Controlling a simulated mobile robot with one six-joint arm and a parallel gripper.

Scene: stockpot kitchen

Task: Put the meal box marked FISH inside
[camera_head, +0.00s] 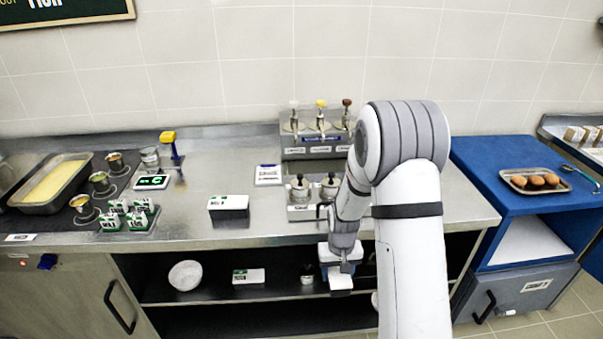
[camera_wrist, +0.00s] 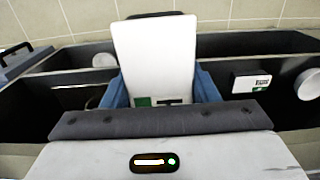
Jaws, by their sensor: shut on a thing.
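My gripper (camera_head: 341,276) is shut on a white meal box (camera_head: 340,283), in front of the open shelf space under the counter. In the wrist view, the box (camera_wrist: 157,55) stands between the blue fingers of my gripper (camera_wrist: 157,88). A green patch and dark print show at its lower edge, but I cannot read whether it says FISH. A similar white box with a green label (camera_head: 228,203) sits on the counter. Another (camera_head: 248,276) lies on the shelf below and also shows in the wrist view (camera_wrist: 251,83). Their names are too small to read.
A white bowl (camera_head: 185,275) and a small cup (camera_head: 307,274) stand on the shelf (camera_head: 215,292). Dispensers (camera_head: 320,135) stand on the counter behind my arm. A blue cabinet (camera_head: 515,215) at right holds a tray of eggs on top, with an open compartment above its drawer (camera_head: 525,289).

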